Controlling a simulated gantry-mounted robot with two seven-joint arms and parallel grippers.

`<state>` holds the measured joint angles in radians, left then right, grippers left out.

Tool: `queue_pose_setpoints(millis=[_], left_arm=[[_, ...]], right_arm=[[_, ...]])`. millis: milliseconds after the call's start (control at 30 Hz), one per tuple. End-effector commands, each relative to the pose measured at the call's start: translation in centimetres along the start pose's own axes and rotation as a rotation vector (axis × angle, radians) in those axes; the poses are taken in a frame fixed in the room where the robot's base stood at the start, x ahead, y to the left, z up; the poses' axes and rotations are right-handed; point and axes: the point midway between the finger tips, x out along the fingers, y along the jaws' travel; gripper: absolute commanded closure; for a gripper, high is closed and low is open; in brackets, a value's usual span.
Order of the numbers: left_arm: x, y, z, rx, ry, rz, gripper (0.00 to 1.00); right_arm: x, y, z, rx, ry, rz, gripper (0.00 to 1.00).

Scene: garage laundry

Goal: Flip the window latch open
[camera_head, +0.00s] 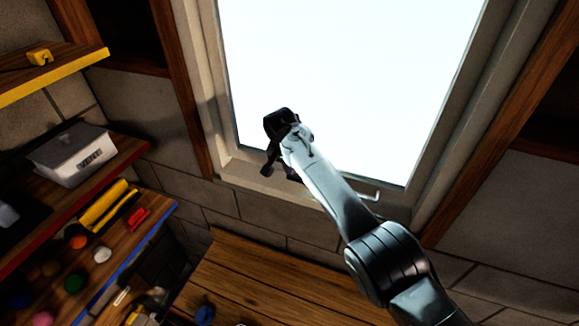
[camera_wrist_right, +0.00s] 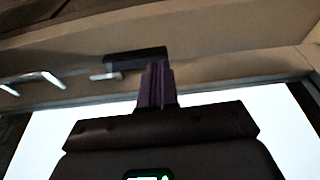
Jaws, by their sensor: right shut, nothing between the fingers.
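The window (camera_head: 340,70) is a bright pane in a pale frame. My right gripper (camera_head: 268,170) is at the lower left of the pane, shut and empty, beside the bottom frame rail. In the right wrist view its purple fingers (camera_wrist_right: 156,85) are together, with their tips in front of a dark block (camera_wrist_right: 120,59) on the rail. This looks like the latch; a small silver piece (camera_wrist_right: 104,76) shows beside it. I cannot tell whether the fingers touch it. In the head view my gripper and arm mostly hide this spot. My left gripper is out of view.
A bent metal handle (camera_head: 368,195) sits on the bottom rail to the right; it shows in the wrist view too (camera_wrist_right: 35,78). A wooden bench (camera_head: 250,270) lies below. Shelves at the left hold a grey box (camera_head: 72,158) and coloured items.

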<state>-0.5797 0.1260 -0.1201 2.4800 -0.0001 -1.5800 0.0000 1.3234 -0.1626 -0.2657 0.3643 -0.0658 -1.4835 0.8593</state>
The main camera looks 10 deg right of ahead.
Motion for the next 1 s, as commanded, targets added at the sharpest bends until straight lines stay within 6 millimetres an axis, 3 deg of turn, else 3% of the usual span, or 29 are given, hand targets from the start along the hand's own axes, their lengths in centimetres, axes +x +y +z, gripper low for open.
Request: queue_pose_setpoints(millis=[467, 767, 800, 1000], left_arm=[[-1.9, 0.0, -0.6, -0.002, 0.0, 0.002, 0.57], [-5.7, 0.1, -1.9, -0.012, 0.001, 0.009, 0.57], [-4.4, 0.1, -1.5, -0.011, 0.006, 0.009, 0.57], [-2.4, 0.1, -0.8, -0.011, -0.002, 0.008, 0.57]], right_arm=[[-1.9, 0.0, -0.5, 0.0, 0.0, 0.0, 1.0], [-5.5, 0.1, -1.6, 0.002, 0.0, 0.0, 1.0], [-5.4, -0.1, -1.4, 0.001, 0.004, -0.004, 1.0], [-9.5, -0.7, -1.3, 0.001, 0.003, -0.004, 1.0]])
